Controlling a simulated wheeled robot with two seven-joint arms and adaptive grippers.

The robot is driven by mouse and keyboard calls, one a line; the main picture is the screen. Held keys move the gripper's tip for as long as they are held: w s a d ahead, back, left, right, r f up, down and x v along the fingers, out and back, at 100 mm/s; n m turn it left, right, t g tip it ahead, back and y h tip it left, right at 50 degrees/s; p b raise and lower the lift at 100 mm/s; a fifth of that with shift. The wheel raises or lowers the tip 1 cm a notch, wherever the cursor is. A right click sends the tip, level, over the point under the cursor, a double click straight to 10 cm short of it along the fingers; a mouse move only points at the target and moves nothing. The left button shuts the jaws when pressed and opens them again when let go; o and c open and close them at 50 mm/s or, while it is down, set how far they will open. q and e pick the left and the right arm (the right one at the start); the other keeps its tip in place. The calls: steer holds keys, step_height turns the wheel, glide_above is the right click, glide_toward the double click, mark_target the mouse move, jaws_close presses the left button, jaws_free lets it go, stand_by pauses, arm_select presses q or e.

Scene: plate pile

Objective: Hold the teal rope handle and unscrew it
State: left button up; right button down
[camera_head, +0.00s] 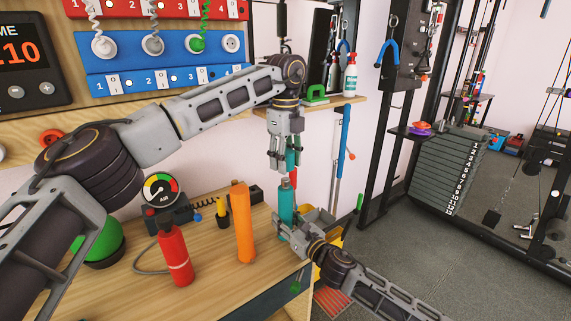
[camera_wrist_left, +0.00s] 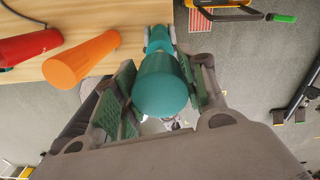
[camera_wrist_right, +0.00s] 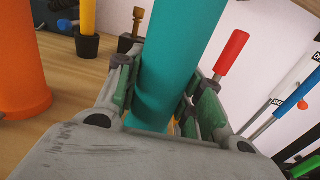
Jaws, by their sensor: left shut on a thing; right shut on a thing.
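The teal rope handle stands upright near the table's right edge. Its lower teal part (camera_head: 287,207) has a grey neck (camera_head: 285,183) on top. My right gripper (camera_head: 290,228) is shut around this lower part; the right wrist view shows the teal cylinder (camera_wrist_right: 178,60) between its fingers. An upper teal piece (camera_head: 291,160) is between the fingers of my left gripper (camera_head: 284,160), directly above. The left wrist view shows its round teal end (camera_wrist_left: 162,92) between the shut fingers. Whether the upper piece touches the grey neck I cannot tell.
An orange cylinder (camera_head: 243,225) and a red cylinder (camera_head: 175,258) stand on the wooden table (camera_head: 215,290) to the left. An air gauge (camera_head: 160,189) and a green dome (camera_head: 100,243) are farther left. A shelf (camera_head: 325,102) with a spray bottle (camera_head: 350,77) is behind.

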steer(key=c, duration=0.9)
jaws_free()
steer(key=shift+o, duration=0.2)
steer(key=shift+s, duration=0.1)
steer(key=shift+v, duration=5.9)
